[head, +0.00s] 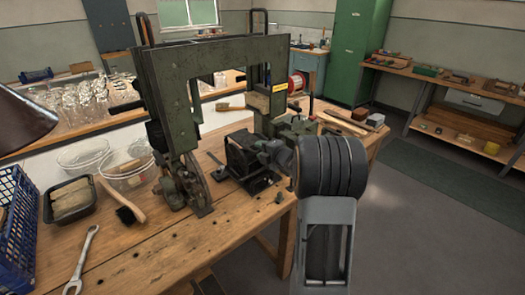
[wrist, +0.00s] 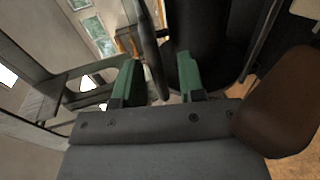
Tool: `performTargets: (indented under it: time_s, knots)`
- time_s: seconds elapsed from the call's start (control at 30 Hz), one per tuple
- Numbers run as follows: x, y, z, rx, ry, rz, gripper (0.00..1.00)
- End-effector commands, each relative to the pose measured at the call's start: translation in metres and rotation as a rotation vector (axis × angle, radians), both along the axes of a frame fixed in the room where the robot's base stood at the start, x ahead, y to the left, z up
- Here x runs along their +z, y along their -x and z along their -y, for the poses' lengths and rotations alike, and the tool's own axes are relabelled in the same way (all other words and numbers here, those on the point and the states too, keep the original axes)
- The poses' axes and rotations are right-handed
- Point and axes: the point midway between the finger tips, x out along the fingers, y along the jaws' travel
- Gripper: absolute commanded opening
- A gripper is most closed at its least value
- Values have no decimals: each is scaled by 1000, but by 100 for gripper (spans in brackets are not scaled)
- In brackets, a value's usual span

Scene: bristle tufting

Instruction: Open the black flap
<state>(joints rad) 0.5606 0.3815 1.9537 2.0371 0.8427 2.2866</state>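The green bristle-tufting machine (head: 205,55) stands on the wooden workbench. A black box-like part (head: 243,155) sits low in its middle; I cannot tell for sure whether this is the black flap, or whether it is open. My arm reaches in from the right, and its end is close to this part in the head view. In the wrist view my gripper (wrist: 157,80) has its two green fingers apart, with no object clearly held between them. A large dark rounded part (wrist: 197,30) is just beyond the fingers. Whether they touch it is not clear.
A brown rounded thing (wrist: 285,105) is close at the right in the wrist view. On the bench are a wrench (head: 80,262), a black tray (head: 70,200), a brush (head: 125,212), clear bowls (head: 125,172) and a blue crate (head: 18,235). The bench front is partly clear.

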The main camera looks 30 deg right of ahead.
Motion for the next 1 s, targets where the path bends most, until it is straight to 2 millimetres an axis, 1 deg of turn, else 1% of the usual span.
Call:
performTargets:
  time_s: [0.2, 0.5, 0.57, 0.6, 1.0]
  knots:
    - [0, 0, 0, 0, 0, 0, 36]
    - [0, 0, 0, 0, 0, 0, 7]
    - [0, 0, 0, 0, 0, 0, 1]
    - [0, 0, 0, 0, 0, 0, 0]
    - [1, 0, 0, 1, 0, -2, 0]
